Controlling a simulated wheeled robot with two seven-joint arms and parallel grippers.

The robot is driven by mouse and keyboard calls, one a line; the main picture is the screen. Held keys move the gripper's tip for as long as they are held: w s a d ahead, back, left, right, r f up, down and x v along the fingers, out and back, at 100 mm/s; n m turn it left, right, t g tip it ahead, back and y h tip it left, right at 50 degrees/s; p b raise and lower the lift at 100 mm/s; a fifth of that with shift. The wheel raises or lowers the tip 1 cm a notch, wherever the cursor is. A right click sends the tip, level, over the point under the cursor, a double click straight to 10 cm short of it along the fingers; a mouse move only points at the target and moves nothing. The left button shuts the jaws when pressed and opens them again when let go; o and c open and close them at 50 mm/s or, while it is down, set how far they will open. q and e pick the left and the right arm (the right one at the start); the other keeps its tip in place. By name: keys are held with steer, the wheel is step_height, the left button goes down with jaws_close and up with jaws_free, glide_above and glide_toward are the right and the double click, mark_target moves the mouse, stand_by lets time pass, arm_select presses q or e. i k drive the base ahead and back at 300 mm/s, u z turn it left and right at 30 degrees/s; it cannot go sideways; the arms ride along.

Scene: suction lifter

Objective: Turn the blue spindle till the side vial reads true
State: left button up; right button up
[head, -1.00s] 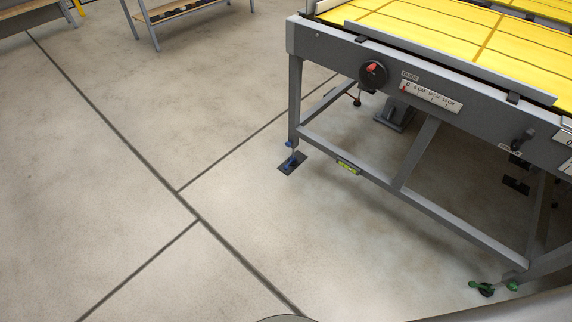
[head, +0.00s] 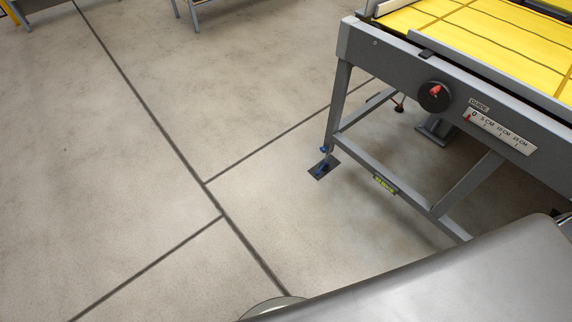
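The blue spindle (head: 323,162) is at the foot of the table's near left leg, standing on a dark floor plate (head: 324,171). The side vial (head: 385,185) is a small yellow-green level on the lower side rail of the frame; its bubble is too small to read. Neither gripper is in the head view, and nothing is seen touching the spindle.
The grey table frame (head: 345,95) with its yellow top (head: 480,45) fills the upper right. A black dial with a red pointer (head: 434,95) and a guide scale (head: 499,132) are on its side. Open concrete floor (head: 130,150) lies to the left. A grey metal surface covers the lower right.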

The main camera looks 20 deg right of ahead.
mark_target(317, 173)
steer(key=u, duration=0.35)
steer(key=i, duration=1.9)
steer(key=z, duration=1)
steer(key=i, duration=0.35)
steer(key=z, duration=0.3)
